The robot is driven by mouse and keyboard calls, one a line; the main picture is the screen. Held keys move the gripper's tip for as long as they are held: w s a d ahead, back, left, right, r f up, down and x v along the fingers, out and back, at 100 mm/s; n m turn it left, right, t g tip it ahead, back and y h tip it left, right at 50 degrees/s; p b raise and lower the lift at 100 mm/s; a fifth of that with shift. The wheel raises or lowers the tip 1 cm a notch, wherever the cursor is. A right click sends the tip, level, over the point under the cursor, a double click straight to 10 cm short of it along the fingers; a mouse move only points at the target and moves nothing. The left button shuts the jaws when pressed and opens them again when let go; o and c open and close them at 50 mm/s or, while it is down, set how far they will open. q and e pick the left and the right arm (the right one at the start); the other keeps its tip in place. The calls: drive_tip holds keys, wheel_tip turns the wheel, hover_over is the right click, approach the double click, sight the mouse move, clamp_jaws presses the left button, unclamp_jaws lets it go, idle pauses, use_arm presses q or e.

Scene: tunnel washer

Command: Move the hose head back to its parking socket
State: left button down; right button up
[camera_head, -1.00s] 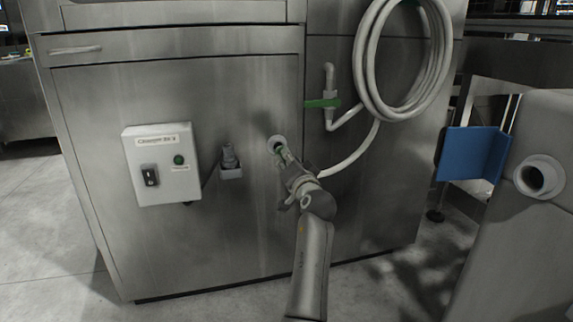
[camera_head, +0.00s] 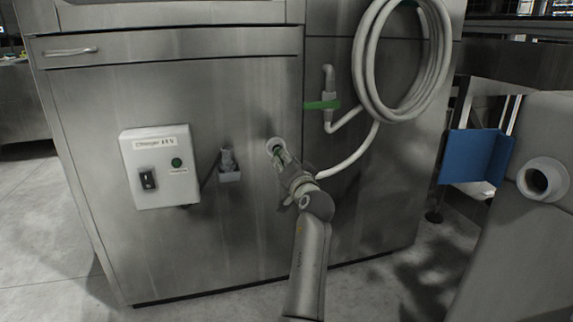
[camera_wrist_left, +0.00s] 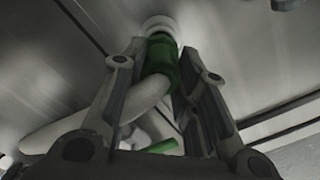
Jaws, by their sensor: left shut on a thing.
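The green hose head (camera_wrist_left: 161,55) with its pale hose (camera_wrist_left: 140,100) is between the fingers of my left gripper (camera_head: 284,161), which is shut on it. In the left wrist view, the head's far end meets a white round socket (camera_wrist_left: 158,22) on the steel front. That socket shows in the head view as a pale ring (camera_head: 275,144) just beyond the fingertips. I cannot tell how deep the head sits in it. A second white round port (camera_head: 541,179) is on the grey body at the right, away from the gripper. My right gripper is not in view.
A coiled pale hose (camera_head: 362,62) hangs on the steel washer, beside a pipe with a green valve handle (camera_head: 322,105). A white control box (camera_head: 159,168) and a small holder (camera_head: 229,175) are left of the gripper. A blue panel (camera_head: 470,156) stands at right.

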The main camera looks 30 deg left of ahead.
use_arm(q)
drive_tip(key=shift+w+a, duration=0.45)
drive_tip(key=shift+a, duration=0.15)
drive_tip(key=shift+w+a, duration=0.25)
idle(0.4)
idle(0.5)
drive_tip(key=c, duration=1.1)
unclamp_jaws()
drive_tip(key=shift+o, duration=0.2)
